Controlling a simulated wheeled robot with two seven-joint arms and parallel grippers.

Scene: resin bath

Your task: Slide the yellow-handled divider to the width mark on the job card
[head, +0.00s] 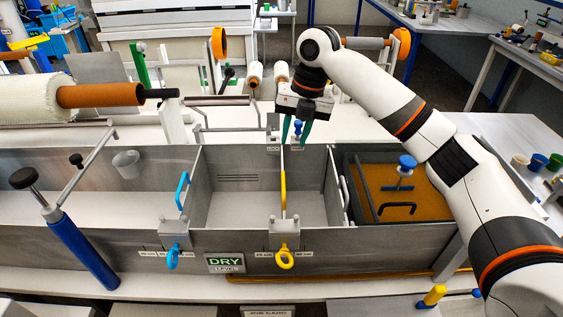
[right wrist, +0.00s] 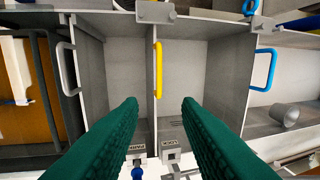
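The yellow-handled divider is a thin grey plate across the metal bath; its upright yellow handle (head: 283,190) shows in the head view, with a yellow ring (head: 284,259) at the front wall. In the right wrist view the yellow handle (right wrist: 158,70) lies beyond my fingertips, roughly midway between them in the picture. My right gripper (head: 297,132) has green fingers, held apart and empty, above the bath's back edge near the divider's far end. It also shows in the right wrist view (right wrist: 159,104). The job card label (head: 268,313) is cut off at the bottom; its mark is not visible. My left gripper is out of view.
A blue-handled divider (head: 182,191) stands to the left. Small scale labels flank the yellow ring. A DRY level sign (head: 225,263) is on the front wall. The bath sections beside the yellow handle look empty.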

